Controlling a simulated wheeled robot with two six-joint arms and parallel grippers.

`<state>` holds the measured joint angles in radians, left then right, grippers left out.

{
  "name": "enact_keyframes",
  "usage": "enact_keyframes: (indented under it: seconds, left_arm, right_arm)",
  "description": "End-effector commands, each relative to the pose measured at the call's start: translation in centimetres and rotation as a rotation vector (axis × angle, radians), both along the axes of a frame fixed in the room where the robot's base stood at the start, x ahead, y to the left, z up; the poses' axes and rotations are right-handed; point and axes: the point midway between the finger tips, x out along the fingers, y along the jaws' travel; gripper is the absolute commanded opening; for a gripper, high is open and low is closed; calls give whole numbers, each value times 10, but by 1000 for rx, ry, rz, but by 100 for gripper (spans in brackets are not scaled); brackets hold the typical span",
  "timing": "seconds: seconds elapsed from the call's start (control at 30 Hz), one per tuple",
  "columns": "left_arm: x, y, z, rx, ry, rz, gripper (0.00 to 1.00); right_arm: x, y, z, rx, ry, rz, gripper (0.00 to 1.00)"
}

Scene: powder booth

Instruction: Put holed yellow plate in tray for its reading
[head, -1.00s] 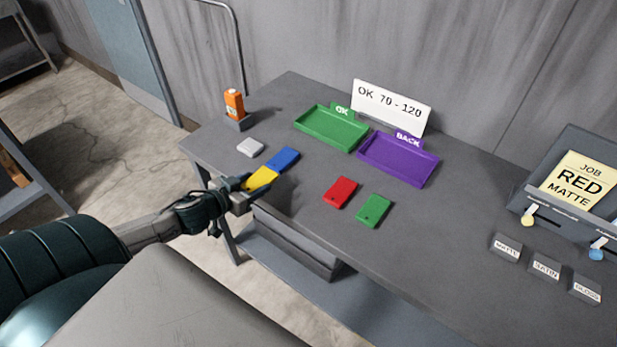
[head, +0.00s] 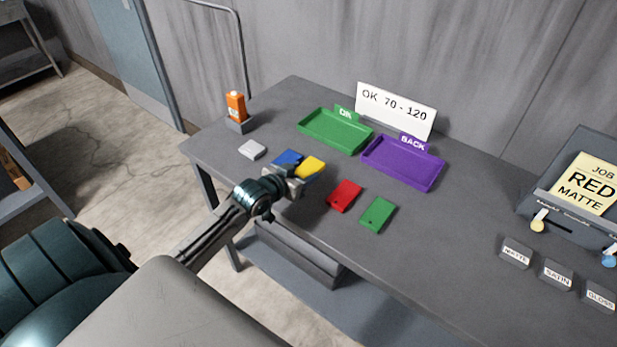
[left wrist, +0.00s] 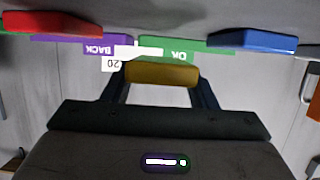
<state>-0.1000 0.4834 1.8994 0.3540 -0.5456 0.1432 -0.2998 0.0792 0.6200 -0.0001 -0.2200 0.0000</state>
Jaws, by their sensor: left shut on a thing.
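My left gripper (head: 300,174) is shut on the yellow plate (head: 311,166) and holds it out over the table, between the blue plate (head: 287,158) and the red plate (head: 345,195). The yellow plate (left wrist: 162,73) also shows between the fingers in the left wrist view; its hole cannot be made out. The green OK tray (head: 336,133) and the purple BACK tray (head: 403,164) lie beyond it, both empty. A white sign (head: 396,110) behind them reads OK 70 - 120. An orange gauge (head: 236,105) stands in a grey holder at the far left; its reading is too small to tell. My right gripper is out of view.
A green plate (head: 378,214) lies right of the red one. A pale grey block (head: 252,150) lies on the left. The table between plates and trays is clear.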

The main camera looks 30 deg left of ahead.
Motion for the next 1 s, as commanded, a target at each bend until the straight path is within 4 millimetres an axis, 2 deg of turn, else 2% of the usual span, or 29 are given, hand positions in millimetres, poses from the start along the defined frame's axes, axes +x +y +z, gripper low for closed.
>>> enact_keyframes:
  seconds: [0.2,0.3,0.4,0.83,0.87,0.93,0.97,1.0]
  left_arm:
    - [20,-13,1,-7,-2,0,24]
    - [16,-10,-21,-2,5,1,24]
    - [17,-10,-27,-2,1,1,24]
    - [17,-10,-37,1,0,0,24]
    - [17,-10,-37,1,1,0,56]
    - [16,-10,-36,1,1,0,70]
    - [16,-10,-36,1,1,0,74]
    - [16,-10,-36,1,1,0,74]
  right_arm:
    - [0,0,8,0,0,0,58]
    - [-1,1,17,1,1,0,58]
    - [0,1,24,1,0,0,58]
    - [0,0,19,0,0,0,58]
    - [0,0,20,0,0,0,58]
    - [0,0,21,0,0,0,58]
    - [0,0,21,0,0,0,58]
    - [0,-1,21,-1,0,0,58]
